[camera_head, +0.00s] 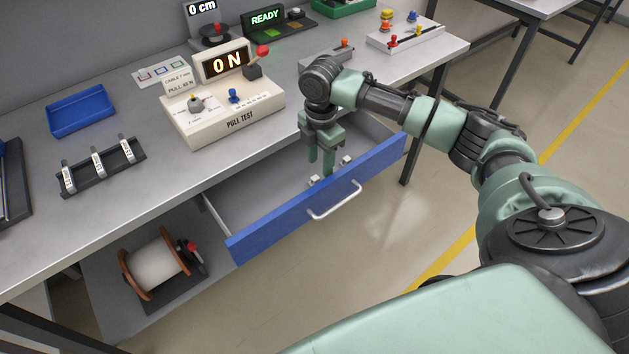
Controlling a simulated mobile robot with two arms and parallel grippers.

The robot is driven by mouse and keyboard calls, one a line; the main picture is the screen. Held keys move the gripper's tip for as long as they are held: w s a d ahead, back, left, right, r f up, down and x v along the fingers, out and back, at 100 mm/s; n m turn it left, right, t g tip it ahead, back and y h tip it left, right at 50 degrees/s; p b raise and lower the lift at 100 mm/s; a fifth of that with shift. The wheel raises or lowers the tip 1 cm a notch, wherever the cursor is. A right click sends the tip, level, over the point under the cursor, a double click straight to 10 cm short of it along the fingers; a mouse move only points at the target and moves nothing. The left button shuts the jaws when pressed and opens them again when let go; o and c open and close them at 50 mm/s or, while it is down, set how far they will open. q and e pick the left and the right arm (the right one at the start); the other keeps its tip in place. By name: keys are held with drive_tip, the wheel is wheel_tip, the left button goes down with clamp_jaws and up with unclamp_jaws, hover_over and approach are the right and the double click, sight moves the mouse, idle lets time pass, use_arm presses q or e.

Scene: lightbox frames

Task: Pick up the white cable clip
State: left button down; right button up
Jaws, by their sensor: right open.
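The blue-fronted drawer (240,248) under the workbench is pulled open. My right gripper (320,166) points down into the drawer with its fingers apart, and it is empty as far as I can see. Small pale pieces lie in the drawer beside the fingers, one at the left (314,180) and one at the right (346,160). They are too small and partly covered for me to tell which is the white cable clip. My left gripper is not in view.
The pull test device (225,115) stands on the workbench above the drawer. A blue tray (80,112) and a black rack (100,168) with white-labelled pieces are at the left. A cable spool (153,268) sits on the lower shelf. The drawer's left part is bare.

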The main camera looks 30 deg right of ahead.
sight(317, 176)
drive_tip(key=f, duration=0.5)
drive_tip(key=shift+w+a+f, duration=0.15)
drive_tip(key=shift+w+a, duration=0.05)
drive_tip(key=shift+a, duration=0.05)
clamp_jaws()
